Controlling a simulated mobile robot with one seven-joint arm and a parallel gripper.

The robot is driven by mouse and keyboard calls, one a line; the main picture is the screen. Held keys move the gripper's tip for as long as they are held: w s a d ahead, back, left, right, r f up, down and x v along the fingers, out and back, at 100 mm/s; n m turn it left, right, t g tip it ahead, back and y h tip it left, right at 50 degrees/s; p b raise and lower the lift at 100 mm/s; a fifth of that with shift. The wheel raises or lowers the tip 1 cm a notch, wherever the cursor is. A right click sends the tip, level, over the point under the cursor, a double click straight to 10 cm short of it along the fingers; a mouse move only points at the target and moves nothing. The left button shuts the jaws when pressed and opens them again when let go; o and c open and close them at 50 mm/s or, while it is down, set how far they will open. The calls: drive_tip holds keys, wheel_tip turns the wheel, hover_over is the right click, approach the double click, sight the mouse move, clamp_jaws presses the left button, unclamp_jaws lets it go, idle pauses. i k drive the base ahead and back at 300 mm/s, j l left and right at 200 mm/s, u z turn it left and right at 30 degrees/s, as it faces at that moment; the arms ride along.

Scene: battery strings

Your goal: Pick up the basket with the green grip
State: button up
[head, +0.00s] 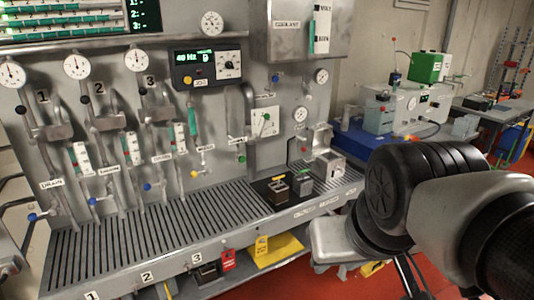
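Two small dark baskets stand side by side on a black pad at the right end of the slatted bench. The left basket (277,191) has a yellow-orange grip on top. The right basket (303,186) is greyer and has what looks like a small green grip; it is too small to be sure. Both appear upright. My arm fills the right side of the head view, in front of and to the right of the baskets. My gripper's fingertips do not show, so I cannot see whether it is open or shut.
The slatted bench (180,221) is mostly clear. A metal box with a raised lid (330,164) stands just right of the baskets. A panel with gauges, valves and pipes rises behind.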

sight(303, 186)
drive_tip(key=i+l+u, duration=0.3)
drive_tip(key=i+l, duration=1.7)
